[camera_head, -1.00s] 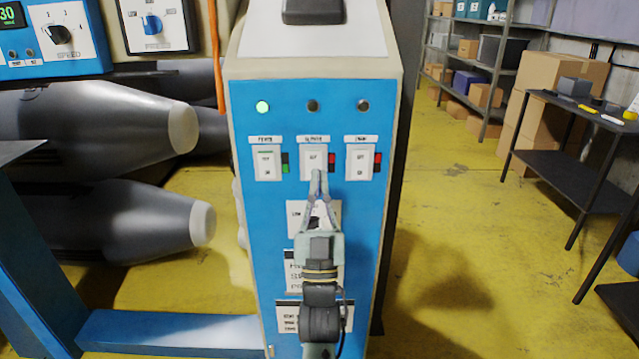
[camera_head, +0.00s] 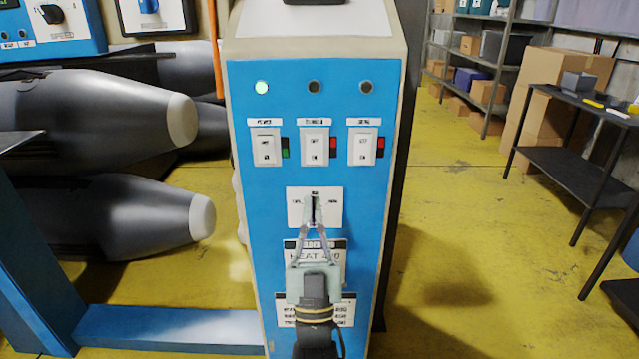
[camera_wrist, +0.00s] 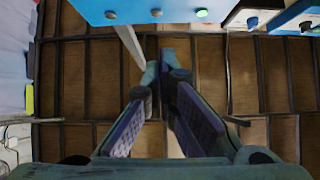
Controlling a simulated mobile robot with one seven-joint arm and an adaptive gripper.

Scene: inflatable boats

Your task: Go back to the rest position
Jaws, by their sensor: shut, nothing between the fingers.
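My gripper (camera_head: 314,203) is shut and empty in front of the blue control panel (camera_head: 215,300). In the head view its tips overlap the white plate with a small dark selector; I cannot tell whether they touch it. In the wrist view the gripper (camera_wrist: 165,60) shows its fingers meeting at the tips. Above it on the panel are three white rocker switches, the left (camera_head: 267,147), the middle (camera_head: 315,147) and the right (camera_head: 362,147). The left lamp (camera_head: 262,87) glows green; the middle lamp (camera_head: 314,87) and right lamp (camera_head: 366,88) are dark.
Grey inflatable boat tubes (camera_head: 100,110) lie to the left, above a blue beam (camera_head: 165,327). A black table (camera_head: 570,160) stands at the right, with shelves (camera_head: 495,60) and cardboard boxes behind. The yellow floor (camera_head: 460,220) between the panel and the table is clear.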

